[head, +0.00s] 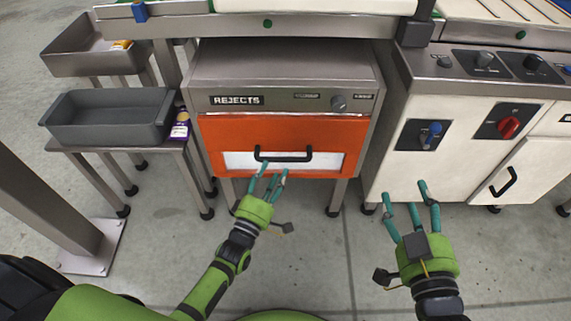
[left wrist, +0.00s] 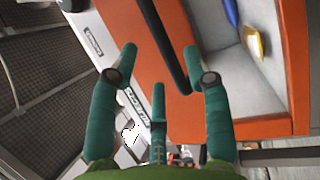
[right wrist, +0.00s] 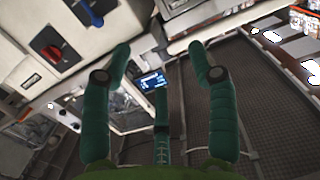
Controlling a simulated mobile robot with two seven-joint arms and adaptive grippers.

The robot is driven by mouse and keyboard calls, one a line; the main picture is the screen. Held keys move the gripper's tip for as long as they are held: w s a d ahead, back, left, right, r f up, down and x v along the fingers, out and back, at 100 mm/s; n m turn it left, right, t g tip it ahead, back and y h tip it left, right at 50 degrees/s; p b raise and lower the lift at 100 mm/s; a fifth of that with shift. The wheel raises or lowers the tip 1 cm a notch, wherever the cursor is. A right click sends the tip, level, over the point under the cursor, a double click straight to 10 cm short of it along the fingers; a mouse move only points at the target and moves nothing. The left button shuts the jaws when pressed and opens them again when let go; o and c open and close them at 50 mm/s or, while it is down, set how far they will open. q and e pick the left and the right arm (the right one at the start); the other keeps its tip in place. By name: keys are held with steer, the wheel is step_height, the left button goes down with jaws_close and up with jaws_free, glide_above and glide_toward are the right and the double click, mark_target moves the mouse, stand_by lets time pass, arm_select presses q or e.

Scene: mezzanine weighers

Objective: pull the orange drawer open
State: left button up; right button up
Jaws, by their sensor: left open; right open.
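In the left wrist view, the handle (left wrist: 168,50) runs between the spread fingers (left wrist: 160,58) of that gripper. I cannot tell whether they touch it. My right gripper (head: 406,195) is open and empty, in front of the white cabinet; its fingers (right wrist: 160,65) also show in the right wrist view.
A grey bin (head: 108,118) stands on a steel stand at left, with a purple packet (head: 181,124) beside it. The white cabinet (head: 400,172) with a blue switch and red knob stands at right. A post base (head: 92,245) is at lower left. Floor in front is clear.

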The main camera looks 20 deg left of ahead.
mark_target(281, 161)
arm_select(q)
steer(key=b+x, duration=0.1)
steer(key=x, duration=0.4)
steer(key=shift+w, duration=0.4)
arm_select(e)
step_height(281, 161, up, 8)
steer(key=s+a+n+t+y, duration=0.1)
steer(key=a+t+y, duration=0.1)
steer(key=t+y, duration=0.1)
steer(key=shift+s+r+t, duration=0.15)
steer(key=shift+s+t, duration=0.15)
steer(key=shift+t, duration=0.3)
steer(key=shift+a, duration=0.1)
arm_select(q)
jaws_close()
